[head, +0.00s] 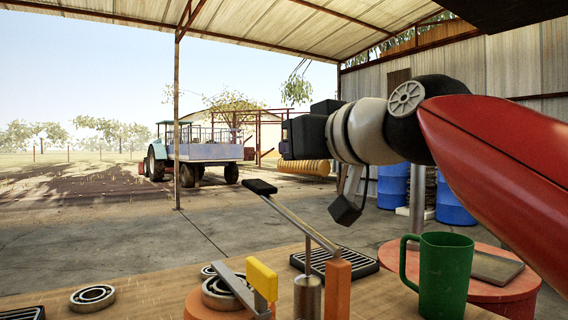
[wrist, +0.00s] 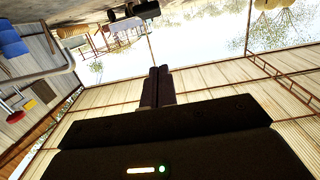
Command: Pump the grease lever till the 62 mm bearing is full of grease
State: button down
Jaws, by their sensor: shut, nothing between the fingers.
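The grease lever (head: 300,222) is a long grey bar with a black grip (head: 260,187). It slopes up to the left from an orange post (head: 338,285), beside a steel cylinder (head: 307,299). A steel bearing (head: 218,297) sits under a grey clamp arm with a yellow block (head: 262,280). Its size and grease fill cannot be read. My gripper (head: 284,143) is above the lever grip and apart from it, pointing away over the yard. In the wrist view its fingers (wrist: 158,86) are together and empty.
Loose bearings (head: 92,298) lie on the wooden bench. A dark grate (head: 340,262) is behind the pump. A green mug (head: 446,276) stands close on its right. Blue barrels (head: 455,200) and a red round-topped stand (head: 490,290) are further right. Air above the lever's left side is free.

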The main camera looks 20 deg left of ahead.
jog(key=p, duration=0.2)
send_over(263, 187)
jog(key=d, duration=0.1)
jog(key=shift+s+f, duration=0.4)
jog(key=shift+w+a+f+b, duration=0.25)
jog(key=shift+f+b, duration=0.1)
jog(key=shift+f, duration=0.3)
jog(key=shift+w+a+f+b, duration=0.1)
jog(key=shift+a+f+b, duration=0.15)
jog(key=shift+f, duration=0.35)
jog(key=shift+w+f, duration=0.1)
jog(key=shift+f, duration=0.75)
